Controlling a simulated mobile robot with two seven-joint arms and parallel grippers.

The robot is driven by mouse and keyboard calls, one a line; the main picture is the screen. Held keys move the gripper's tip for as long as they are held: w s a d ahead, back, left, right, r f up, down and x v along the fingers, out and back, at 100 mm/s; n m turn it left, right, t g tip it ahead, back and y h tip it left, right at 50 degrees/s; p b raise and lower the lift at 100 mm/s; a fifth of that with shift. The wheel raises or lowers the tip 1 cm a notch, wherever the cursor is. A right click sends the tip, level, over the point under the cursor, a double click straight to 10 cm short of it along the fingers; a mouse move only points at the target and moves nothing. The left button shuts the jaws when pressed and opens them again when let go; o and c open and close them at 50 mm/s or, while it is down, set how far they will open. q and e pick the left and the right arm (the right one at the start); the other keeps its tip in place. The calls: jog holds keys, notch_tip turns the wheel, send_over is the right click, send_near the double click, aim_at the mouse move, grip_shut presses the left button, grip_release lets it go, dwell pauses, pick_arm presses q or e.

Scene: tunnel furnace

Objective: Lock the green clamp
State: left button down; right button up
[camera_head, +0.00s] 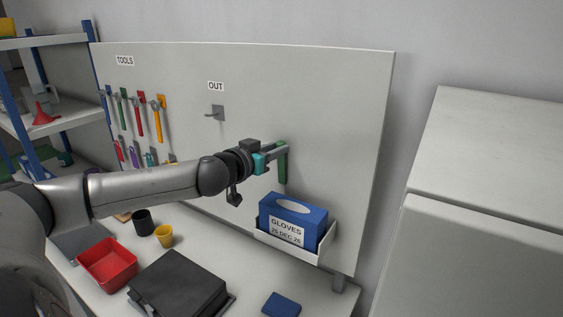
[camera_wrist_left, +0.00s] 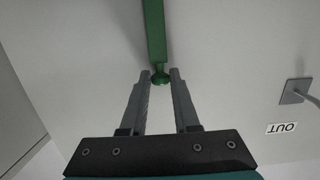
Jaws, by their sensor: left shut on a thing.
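My left gripper (camera_head: 284,149) reaches across from the left to the clamp's upper part. In the wrist view the fingertips of my left gripper (camera_wrist_left: 160,74) are shut on that knob end. How the clamp's far side meets the panel is hidden. My right gripper does not show.
A blue glove box (camera_head: 312,219) sits in a white holder (camera_head: 301,252) below the clamp. An empty hook (camera_head: 216,113) is under the OUT label. Tools hang at the left. A black case (camera_head: 178,284), red bin (camera_head: 107,265) and cups stand on the bench.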

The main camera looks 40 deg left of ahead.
pick_arm(q)
jog(key=shift+s+d+f+p, duration=0.2)
jog(key=shift+s+f+p, duration=0.25)
jog(key=shift+s+f, duration=1.35)
jog(key=shift+s+d+f+p, duration=0.2)
jog(key=shift+s+f+p, duration=0.25)
jog(key=shift+s+f, duration=1.35)
jog(key=shift+s+d+f+p, duration=0.2)
jog(key=shift+s+f+p, duration=0.25)
jog(key=shift+s+f, duration=1.35)
jog(key=shift+w+f, duration=0.3)
jog(key=shift+w, duration=0.05)
jog(key=c, duration=1.6)
grip_release()
jog(key=c, duration=0.8)
grip_release()
